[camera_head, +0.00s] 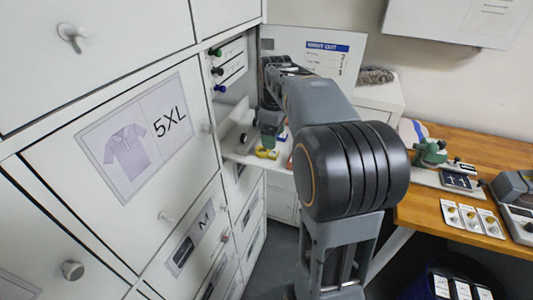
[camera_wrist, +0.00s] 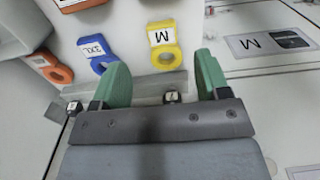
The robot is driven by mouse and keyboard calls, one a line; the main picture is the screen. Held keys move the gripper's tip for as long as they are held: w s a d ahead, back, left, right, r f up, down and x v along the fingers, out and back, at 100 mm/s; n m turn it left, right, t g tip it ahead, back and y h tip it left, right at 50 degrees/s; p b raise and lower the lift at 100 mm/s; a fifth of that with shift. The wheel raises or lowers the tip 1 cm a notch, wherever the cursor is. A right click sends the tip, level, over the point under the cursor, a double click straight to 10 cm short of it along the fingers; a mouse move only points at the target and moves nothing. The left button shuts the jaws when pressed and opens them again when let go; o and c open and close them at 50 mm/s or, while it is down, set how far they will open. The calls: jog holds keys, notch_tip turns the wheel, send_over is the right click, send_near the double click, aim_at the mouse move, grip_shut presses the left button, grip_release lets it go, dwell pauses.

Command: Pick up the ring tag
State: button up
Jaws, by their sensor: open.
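Several ring tags lie on a white shelf (camera_wrist: 125,30). In the wrist view these are a yellow tag marked M (camera_wrist: 166,56), a blue tag marked 2XL (camera_wrist: 98,53), an orange tag (camera_wrist: 52,70) at left and another orange piece (camera_wrist: 80,3) cut off at the top edge. My gripper (camera_wrist: 162,62) has its green fingers apart, with the yellow tag ahead of the gap between them and nothing held. In the head view my gripper (camera_head: 269,124) is over the shelf, close to a yellow tag (camera_head: 266,152), and my arm hides part of the area.
A grey strip (camera_wrist: 150,84) edges the shelf. White drawers marked 5XL (camera_head: 140,140) and M (camera_head: 197,238) stand at left. A wooden bench (camera_head: 470,150) at right holds a green-and-grey device (camera_head: 430,153) and several cards (camera_head: 472,218). A dark bin (camera_head: 455,285) stands below.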

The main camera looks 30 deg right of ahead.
aim_at(272, 152)
jog(key=shift+a+f+p, duration=0.15)
jog(key=shift+f+p, duration=0.35)
jog(key=shift+f, duration=2.35)
jog(key=shift+c, duration=0.5)
jog(key=c, duration=0.9)
